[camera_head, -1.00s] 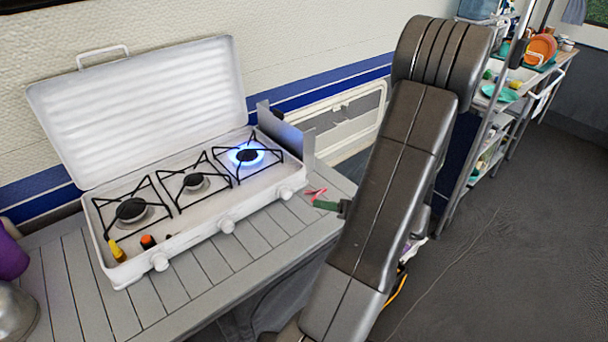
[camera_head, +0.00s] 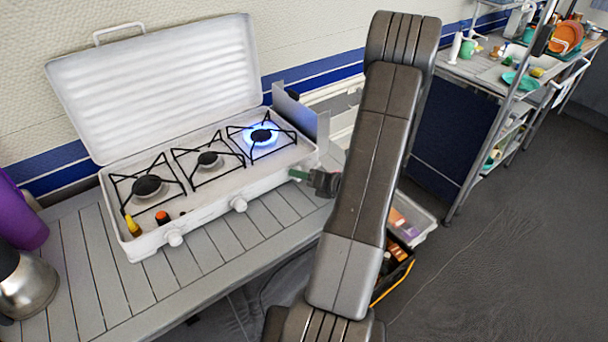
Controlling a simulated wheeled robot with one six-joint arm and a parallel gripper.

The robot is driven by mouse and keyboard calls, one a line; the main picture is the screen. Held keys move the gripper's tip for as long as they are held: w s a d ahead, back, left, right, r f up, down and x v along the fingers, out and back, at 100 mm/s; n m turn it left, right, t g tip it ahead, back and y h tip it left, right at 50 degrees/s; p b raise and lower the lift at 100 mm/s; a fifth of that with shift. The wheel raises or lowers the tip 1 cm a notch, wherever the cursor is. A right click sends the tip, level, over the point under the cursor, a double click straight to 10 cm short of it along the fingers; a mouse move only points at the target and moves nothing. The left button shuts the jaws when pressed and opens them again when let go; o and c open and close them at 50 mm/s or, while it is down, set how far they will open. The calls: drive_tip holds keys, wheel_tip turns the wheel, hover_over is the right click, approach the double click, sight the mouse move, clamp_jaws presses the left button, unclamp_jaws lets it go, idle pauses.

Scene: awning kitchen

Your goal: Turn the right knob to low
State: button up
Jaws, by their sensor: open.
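A white camping stove (camera_head: 215,205) with its lid open stands on the grey slatted table. A blue flame (camera_head: 263,138) burns on its right burner. My gripper (camera_head: 298,174) is at the right end of the stove front, where the right knob sits. One green fingertip shows there; the other finger is not clear. The right knob is hidden by the fingertip, so its setting and any contact cannot be told. My gripper is open.
A kettle (camera_head: 25,284) and a purple object (camera_head: 22,215) are at far left. A bin (camera_head: 410,218) is behind my arm. The front table strip is clear.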

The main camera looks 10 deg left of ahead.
drive_tip(key=shift+w+a+f, duration=0.1)
drive_tip(key=shift+a, duration=0.1)
drive_tip(key=c, duration=0.8)
